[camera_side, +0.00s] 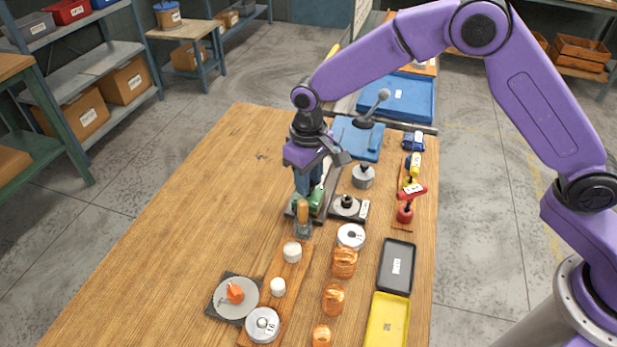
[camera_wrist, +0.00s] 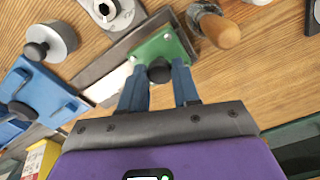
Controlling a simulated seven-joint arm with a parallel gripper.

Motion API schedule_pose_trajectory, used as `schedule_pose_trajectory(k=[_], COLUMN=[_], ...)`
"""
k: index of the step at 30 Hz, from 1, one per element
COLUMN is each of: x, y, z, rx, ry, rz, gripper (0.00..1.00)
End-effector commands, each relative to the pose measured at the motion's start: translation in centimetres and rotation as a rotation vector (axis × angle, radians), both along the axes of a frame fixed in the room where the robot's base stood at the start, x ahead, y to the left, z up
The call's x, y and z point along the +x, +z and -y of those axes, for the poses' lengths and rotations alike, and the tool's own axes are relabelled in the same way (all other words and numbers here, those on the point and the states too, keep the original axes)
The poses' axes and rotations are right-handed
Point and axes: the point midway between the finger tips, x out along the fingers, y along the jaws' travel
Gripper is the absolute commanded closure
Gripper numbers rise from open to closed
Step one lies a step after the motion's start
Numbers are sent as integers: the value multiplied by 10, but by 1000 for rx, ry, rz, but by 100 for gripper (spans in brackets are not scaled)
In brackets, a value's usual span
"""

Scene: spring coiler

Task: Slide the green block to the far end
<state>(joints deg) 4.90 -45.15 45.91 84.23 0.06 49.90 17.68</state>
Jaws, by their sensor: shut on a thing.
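The green block (camera_wrist: 165,45) sits on a dark rail with a pale metal strip (camera_wrist: 108,85), at one end of it, close to a wooden-handled post (camera_wrist: 222,32). A round black knob (camera_wrist: 159,71) stands on the block. My gripper (camera_wrist: 160,82) has its two blue fingers on either side of this knob, shut on it. In the side view my gripper (camera_side: 309,190) points down over the green block (camera_side: 316,199), partly hiding it. The rail (camera_side: 329,205) runs from there toward the back of the bench, and much of it is hidden by my gripper.
A blue fixture (camera_side: 360,138) with a ball-ended lever stands behind. A grey knobbed cylinder (camera_side: 363,177) and a dark plate with a knob (camera_side: 347,207) are right of the rail. Copper coils (camera_side: 344,263) and trays lie in front. The bench's left side is clear.

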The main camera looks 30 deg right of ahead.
Motion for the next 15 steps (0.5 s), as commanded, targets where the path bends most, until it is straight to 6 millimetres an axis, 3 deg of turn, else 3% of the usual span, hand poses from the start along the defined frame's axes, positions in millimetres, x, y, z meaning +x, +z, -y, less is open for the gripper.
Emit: schedule_pose_trajectory(k=[15], x=[83], y=[1], z=[82], rx=[1], ry=[-6], rz=[5], gripper=[100])
